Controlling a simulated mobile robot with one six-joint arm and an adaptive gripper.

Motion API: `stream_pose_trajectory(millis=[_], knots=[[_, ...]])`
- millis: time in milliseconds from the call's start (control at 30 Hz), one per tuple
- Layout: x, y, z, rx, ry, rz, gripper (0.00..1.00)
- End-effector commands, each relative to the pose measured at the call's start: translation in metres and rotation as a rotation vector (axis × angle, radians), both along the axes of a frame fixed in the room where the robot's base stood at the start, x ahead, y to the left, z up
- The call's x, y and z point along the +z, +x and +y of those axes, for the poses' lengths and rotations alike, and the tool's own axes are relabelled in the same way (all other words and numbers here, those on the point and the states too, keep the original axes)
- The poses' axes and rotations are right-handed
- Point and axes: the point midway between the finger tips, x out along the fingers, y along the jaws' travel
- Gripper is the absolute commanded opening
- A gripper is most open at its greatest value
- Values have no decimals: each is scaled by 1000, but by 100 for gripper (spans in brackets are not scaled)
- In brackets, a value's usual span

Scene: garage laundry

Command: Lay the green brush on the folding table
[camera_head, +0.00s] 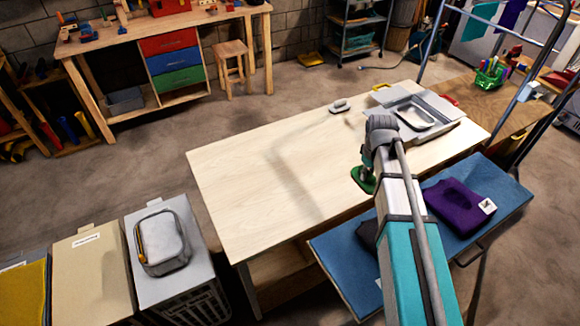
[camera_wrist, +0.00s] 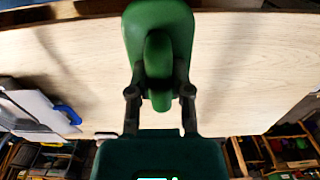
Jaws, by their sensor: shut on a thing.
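The green brush (camera_wrist: 160,25) is held in my gripper (camera_wrist: 160,92), with the two fingers closed on its handle from either side. In the head view the green brush (camera_head: 362,182) shows only partly beside my gripper (camera_head: 369,168), and my arm hides the rest. The folding table (camera_head: 260,165) has a pale wooden top, and the brush is over its front right part, close to the edge by the blue surface. The tabletop also fills most of the wrist view (camera_wrist: 235,70). I cannot tell whether the brush touches the top.
A grey tray (camera_head: 413,115) sits at the table's far right, and a small grey-white object (camera_head: 340,106) lies near the back edge. A blue padded surface (camera_head: 335,270) with a folded purple cloth (camera_head: 455,205) adjoins the front right. The table's left half is clear.

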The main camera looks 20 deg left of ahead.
Motion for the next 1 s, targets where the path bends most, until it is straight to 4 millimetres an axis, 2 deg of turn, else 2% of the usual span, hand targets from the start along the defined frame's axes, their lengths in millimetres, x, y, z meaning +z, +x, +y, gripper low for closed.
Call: stream_pose_trajectory(millis=[267,467,1000], knots=[[0,0,0,-1,0,0,0],[-6,12,2,-1,0,0,0],[-49,97,9,-1,0,0,0]])
